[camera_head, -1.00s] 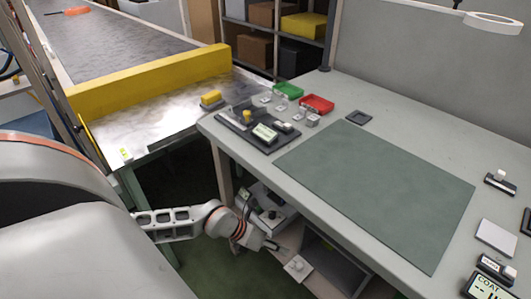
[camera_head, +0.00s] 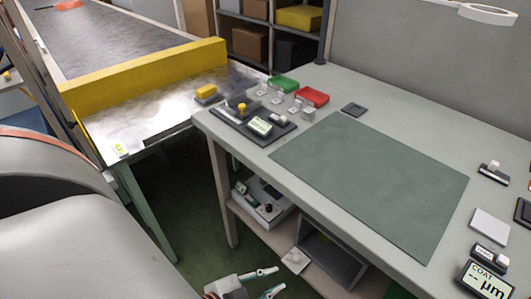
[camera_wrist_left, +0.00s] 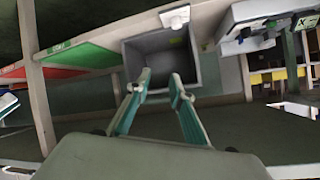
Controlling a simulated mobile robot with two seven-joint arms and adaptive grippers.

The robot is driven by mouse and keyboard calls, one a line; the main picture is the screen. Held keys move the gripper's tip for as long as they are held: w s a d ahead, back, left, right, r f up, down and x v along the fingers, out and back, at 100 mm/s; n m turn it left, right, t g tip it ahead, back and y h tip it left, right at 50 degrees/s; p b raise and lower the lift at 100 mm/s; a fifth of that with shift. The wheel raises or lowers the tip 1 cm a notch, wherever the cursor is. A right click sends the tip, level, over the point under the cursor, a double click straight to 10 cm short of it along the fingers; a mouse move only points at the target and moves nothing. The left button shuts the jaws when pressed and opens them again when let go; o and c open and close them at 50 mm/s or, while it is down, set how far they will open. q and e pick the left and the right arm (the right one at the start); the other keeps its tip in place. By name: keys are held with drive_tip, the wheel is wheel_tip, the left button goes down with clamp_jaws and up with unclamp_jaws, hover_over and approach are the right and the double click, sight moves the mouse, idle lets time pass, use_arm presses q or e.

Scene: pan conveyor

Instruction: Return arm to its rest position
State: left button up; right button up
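My left gripper (camera_head: 280,278) shows at the bottom edge of the head view, low over the dark floor in front of the workbench (camera_head: 370,115). Its two teal fingers are apart with nothing between them. In the left wrist view the same fingers (camera_wrist_left: 160,82) are also spread and empty. They point towards a grey open bin (camera_wrist_left: 190,62) beyond the tips. My left arm's large white link fills the lower left of the head view. Most of the arm between that link and the gripper is out of the picture. My right gripper is not in view.
Under the bench, a lower shelf (camera_head: 240,205) holds a white box with a black knob (camera_head: 265,207) and a grey bin (camera_head: 330,256). A small white block (camera_head: 294,259) sits beside the bin. The conveyor (camera_head: 105,45) with its yellow bar (camera_head: 145,77) stands at the left.

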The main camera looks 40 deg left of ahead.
use_arm(q)
drive_tip(key=shift+s+d+f+n+g, duration=0.25)
drive_tip(key=shift+s+f+n+g, duration=0.25)
drive_tip(key=shift+s, duration=0.3)
drive_tip(key=shift+s+d+f+n+g, duration=0.2)
drive_tip(key=shift+s+f+n, duration=0.1)
drive_tip(key=shift+s+n, duration=0.4)
